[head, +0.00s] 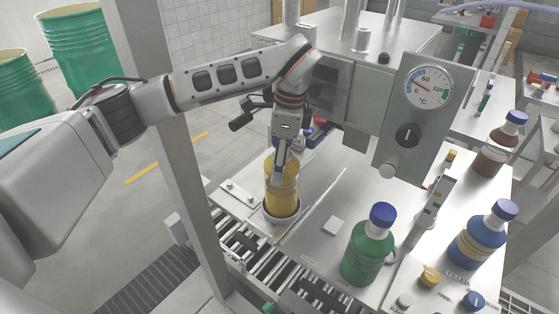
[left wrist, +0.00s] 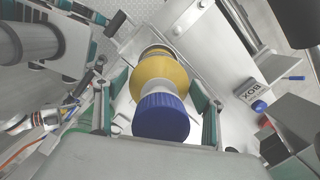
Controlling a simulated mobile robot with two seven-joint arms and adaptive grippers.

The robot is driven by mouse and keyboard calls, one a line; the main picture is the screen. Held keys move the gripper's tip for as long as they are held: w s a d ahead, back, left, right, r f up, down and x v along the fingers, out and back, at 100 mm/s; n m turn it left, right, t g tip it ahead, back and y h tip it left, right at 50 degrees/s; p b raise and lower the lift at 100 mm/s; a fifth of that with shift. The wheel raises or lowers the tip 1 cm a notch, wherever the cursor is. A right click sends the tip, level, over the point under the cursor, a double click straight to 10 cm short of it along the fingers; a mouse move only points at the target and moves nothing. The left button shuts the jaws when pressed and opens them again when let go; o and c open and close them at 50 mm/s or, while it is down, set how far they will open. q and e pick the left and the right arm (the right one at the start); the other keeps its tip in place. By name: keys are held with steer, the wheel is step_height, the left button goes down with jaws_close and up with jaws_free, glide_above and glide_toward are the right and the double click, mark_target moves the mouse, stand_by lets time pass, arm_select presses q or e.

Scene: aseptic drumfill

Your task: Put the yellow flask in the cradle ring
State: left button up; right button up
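The yellow flask (head: 282,196) stands upright with its base inside the grey cradle ring (head: 281,218) at the near left edge of the steel bench. My left gripper (head: 281,172) comes down over the flask from above, with a finger in front of its upper part. In the left wrist view, the flask's blue cap (left wrist: 161,117) and yellow body (left wrist: 158,76) lie between the two fingers of my left gripper (left wrist: 160,88). The fingertips are close to the body on both sides; whether they touch it is unclear. My right gripper is not in view.
A green flask (head: 368,246), a blue flask with a yellow band (head: 482,236) and a brown flask (head: 496,146) stand to the right. A gauge panel (head: 424,112) rises behind. A roller conveyor (head: 290,274) runs in front.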

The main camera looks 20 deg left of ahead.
arm_select(q)
steer(key=shift+r, duration=0.2)
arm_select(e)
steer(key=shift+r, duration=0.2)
arm_select(q)
steer(key=shift+w+r, duration=0.1)
steer(key=shift+r, duration=0.25)
steer(key=r, duration=0.3)
steer(key=d+r+b, duration=0.1)
steer(key=r, duration=0.7)
steer(key=shift+d+r, duration=0.15)
steer(key=shift+d, duration=0.05)
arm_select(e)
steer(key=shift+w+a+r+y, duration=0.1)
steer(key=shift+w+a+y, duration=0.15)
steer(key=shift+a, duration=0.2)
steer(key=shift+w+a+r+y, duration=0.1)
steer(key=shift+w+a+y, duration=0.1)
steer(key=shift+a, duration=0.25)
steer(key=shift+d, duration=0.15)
